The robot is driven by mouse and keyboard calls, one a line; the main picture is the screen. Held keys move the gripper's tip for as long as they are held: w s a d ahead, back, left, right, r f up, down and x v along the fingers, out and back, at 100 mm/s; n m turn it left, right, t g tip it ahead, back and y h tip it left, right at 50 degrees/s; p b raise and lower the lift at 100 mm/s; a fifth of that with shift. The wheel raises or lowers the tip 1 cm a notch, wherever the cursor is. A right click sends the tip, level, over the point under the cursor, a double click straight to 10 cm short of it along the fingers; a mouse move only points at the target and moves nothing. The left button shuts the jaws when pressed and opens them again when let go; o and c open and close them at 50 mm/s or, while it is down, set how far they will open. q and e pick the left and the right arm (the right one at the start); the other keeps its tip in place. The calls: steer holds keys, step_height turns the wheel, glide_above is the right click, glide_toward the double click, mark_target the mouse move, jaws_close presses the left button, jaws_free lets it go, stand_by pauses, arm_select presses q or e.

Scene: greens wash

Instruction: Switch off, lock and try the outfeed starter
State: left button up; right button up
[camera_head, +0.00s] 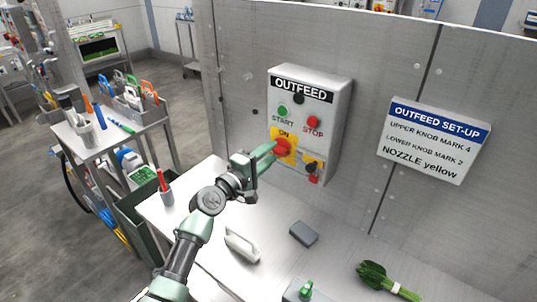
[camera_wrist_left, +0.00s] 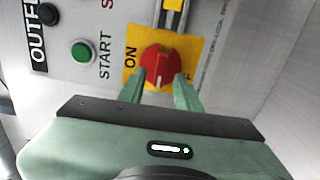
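The grey OUTFEED starter box (camera_head: 335,95) is fixed to the metal wall. It has a green START button (camera_head: 282,111), a red STOP button (camera_head: 313,122) and a red rotary switch (camera_head: 283,148) on a yellow plate marked ON. My left gripper (camera_head: 273,150) reaches it from the left. In the left wrist view its fingers flank the red switch (camera_wrist_left: 158,66), one on each side, very close; I cannot tell whether they press on it. Part of the plate's other label is hidden by a finger. A small yellow-and-black fitting with red parts (camera_head: 313,167) is below right of the switch.
A white OUTFEED SET-UP sign (camera_head: 432,140) is on the wall at right. On the metal counter lie a white-handled item (camera_head: 242,245), a dark grey block (camera_head: 303,234) and leafy greens (camera_head: 385,280). A red pen stands in a cup (camera_head: 167,196). A tool cart (camera_head: 75,140) stands left.

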arm_select(q)
steer(key=shift+s, duration=0.1)
steer(key=b+v, duration=0.1)
steer(key=v, duration=0.6)
steer(key=shift+s+a, duration=0.2)
steer(key=shift+a, duration=0.05)
